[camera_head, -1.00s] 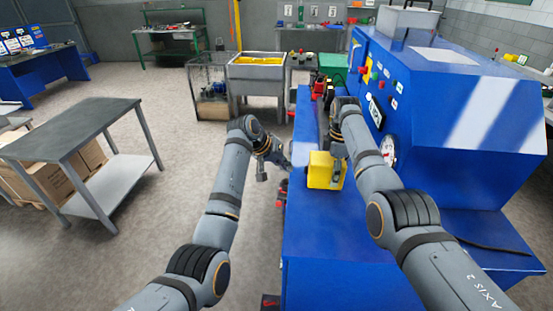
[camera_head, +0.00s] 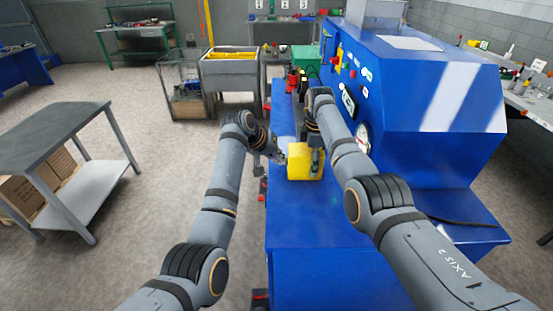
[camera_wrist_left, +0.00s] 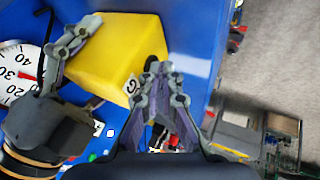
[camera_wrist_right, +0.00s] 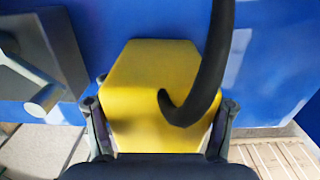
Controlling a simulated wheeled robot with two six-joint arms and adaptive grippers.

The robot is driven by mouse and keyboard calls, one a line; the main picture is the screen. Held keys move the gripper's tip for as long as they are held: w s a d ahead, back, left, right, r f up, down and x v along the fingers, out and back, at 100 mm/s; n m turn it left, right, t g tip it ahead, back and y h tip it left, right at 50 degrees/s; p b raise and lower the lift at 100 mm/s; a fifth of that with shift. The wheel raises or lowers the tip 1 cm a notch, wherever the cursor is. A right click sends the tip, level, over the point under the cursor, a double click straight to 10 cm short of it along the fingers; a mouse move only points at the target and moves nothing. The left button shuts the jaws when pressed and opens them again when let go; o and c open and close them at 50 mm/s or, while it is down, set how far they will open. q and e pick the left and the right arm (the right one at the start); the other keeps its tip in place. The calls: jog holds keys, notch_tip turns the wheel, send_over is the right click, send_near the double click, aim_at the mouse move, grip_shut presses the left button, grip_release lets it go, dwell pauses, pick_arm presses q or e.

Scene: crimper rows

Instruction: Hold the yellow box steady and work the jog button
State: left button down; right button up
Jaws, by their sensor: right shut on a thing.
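The yellow box (camera_head: 301,165) sits on the blue machine's bench, below my right arm. My right gripper (camera_head: 318,158) is shut on it. In the right wrist view the box (camera_wrist_right: 155,80) is between the right fingers (camera_wrist_right: 160,115), and a black cable (camera_wrist_right: 210,75) rises from it. My left gripper (camera_head: 279,157) is just left of the box. The jog button itself is not visible.
The blue machine (camera_head: 430,110) with a dial (camera_head: 363,137) stands close on the right. Red and black items (camera_head: 298,80) are farther along the bench. A grey table (camera_head: 50,135) is at left, with open floor between it and the bench.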

pick_arm(q)
jog(key=shift+s+d, duration=0.1)
jog(key=shift+d, duration=0.1)
pick_arm(e)
jog(key=shift+a, duration=0.3)
pick_arm(q)
jog(key=a, duration=0.3)
jog(key=shift+w+a, duration=0.2)
jog(key=shift+a, duration=0.2)
pick_arm(e)
jog(key=shift+d, duration=0.1)
pick_arm(q)
jog(key=v, duration=1)
jog(key=shift+a, duration=0.35)
jog(key=shift+w, duration=0.1)
jog(key=shift+d, duration=0.1)
pick_arm(e)
jog(key=o, duration=1.7)
